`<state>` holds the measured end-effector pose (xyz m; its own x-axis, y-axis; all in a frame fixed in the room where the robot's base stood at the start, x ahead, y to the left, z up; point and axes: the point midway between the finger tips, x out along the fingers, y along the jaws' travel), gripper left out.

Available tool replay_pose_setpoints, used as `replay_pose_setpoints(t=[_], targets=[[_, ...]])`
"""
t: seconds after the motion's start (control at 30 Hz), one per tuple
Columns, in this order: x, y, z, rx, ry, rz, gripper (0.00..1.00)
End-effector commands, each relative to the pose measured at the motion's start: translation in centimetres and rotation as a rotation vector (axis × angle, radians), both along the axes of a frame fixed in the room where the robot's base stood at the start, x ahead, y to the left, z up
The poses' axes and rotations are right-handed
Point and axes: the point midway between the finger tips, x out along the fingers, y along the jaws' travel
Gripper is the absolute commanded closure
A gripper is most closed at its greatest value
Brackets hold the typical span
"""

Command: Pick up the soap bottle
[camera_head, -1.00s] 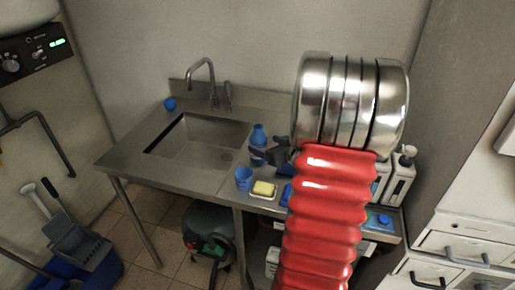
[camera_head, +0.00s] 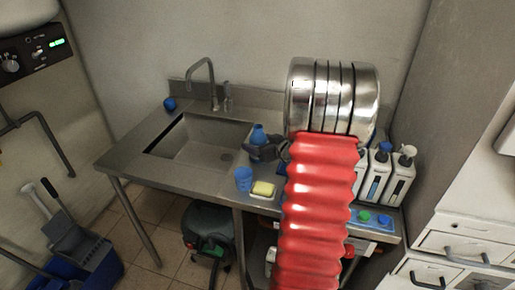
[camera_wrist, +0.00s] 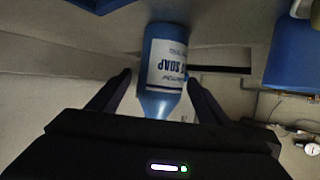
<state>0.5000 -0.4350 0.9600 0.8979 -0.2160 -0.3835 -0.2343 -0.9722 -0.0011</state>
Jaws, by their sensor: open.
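The soap bottle is blue with a white label reading SOAP. In the wrist view the soap bottle (camera_wrist: 165,65) lies between the two open fingers of my gripper (camera_wrist: 163,88), with a gap visible on the right side. In the head view the soap bottle (camera_head: 258,134) stands on the steel counter right of the sink, its lower part hidden behind my gripper (camera_head: 266,151). My red arm and its metal rings cover the counter right of it.
A blue cup (camera_head: 243,180) and a yellow sponge (camera_head: 263,188) on a dish stand near the counter's front edge. White dispenser bottles (camera_head: 400,175) stand at the right end. The sink (camera_head: 195,140) is left. A blue cup (camera_head: 170,104) stands at the back left.

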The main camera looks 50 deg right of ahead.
Motion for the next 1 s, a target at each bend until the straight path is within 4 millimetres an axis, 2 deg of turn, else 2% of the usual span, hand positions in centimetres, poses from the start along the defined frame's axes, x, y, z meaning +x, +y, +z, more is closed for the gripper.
replay_pose_setpoints(t=[0.6, 1.0], targets=[[0.33, -0.07, -0.1, 0.0, -0.001, 0.0, 0.29], [0.33, -0.07, -0.1, 0.0, -0.001, 0.0, 0.57]])
